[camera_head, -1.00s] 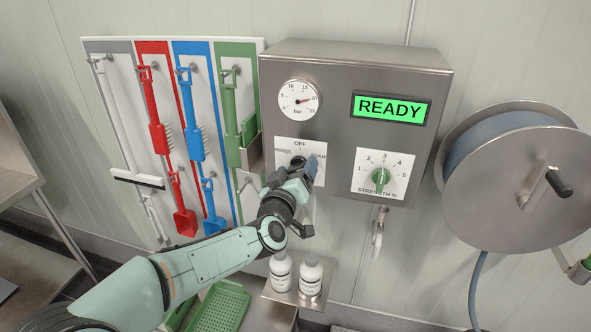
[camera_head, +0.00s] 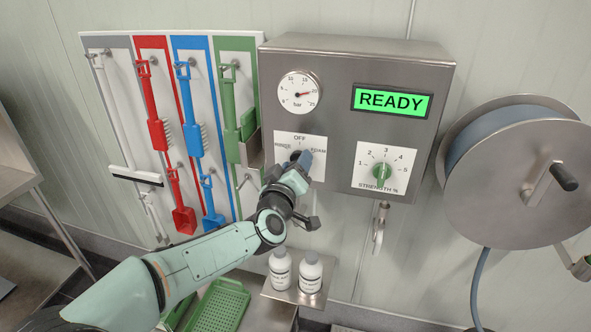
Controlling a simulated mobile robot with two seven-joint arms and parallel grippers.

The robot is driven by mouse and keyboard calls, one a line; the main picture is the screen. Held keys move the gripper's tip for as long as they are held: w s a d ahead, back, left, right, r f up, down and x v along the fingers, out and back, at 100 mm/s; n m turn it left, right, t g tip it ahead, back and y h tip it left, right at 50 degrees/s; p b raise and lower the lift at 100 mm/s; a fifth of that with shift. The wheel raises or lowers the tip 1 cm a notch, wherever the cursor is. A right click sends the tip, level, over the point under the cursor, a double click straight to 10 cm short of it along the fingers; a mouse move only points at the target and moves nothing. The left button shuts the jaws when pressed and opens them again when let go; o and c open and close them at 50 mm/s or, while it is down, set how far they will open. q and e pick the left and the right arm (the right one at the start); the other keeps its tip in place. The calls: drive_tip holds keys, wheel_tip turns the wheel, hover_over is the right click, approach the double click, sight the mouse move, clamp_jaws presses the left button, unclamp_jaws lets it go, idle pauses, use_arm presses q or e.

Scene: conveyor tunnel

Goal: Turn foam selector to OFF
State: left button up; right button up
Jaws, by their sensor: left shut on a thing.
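The foam selector's white label plate (camera_head: 318,141) is on the front of the steel control box, below the gauge. OFF reads at its top, RINSE at its left and FOAM at its right. My left gripper (camera_head: 303,160) is at the middle of this plate, shut on the selector knob. Its fingers and wrist cover nearly all of the knob and the lower part of the plate, so the knob's exact pointing direction cannot be told. My right gripper is not in view.
The control box (camera_head: 338,70) also carries a pressure gauge (camera_head: 298,93), a green READY display (camera_head: 391,101) and a green strength knob (camera_head: 382,172). A hose reel (camera_head: 520,185) stands at the right. Two white bottles (camera_head: 310,273) are on a shelf below. Coloured tools hang at the left.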

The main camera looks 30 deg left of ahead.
use_arm(q)
drive_tip(key=n+b, duration=0.2)
drive_tip(key=n, duration=0.2)
drive_tip(key=shift+f+n+b, duration=0.1)
drive_tip(key=shift+n+b, duration=0.2)
drive_tip(key=shift+b, duration=0.05)
drive_tip(key=n+b, duration=0.2)
drive_tip(key=n, duration=0.2)
drive_tip(key=shift+n, duration=0.4)
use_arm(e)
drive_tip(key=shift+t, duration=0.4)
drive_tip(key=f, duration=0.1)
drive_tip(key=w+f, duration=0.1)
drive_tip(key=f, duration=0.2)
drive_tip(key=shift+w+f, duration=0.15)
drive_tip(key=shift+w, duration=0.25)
use_arm(q)
drive_tip(key=o, duration=1)
drive_tip(key=shift+o, duration=0.2)
drive_tip(key=shift+s, duration=0.1)
drive_tip(key=v, duration=1.3)
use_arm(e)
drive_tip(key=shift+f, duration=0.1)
use_arm(q)
drive_tip(key=shift+s+d, duration=0.1)
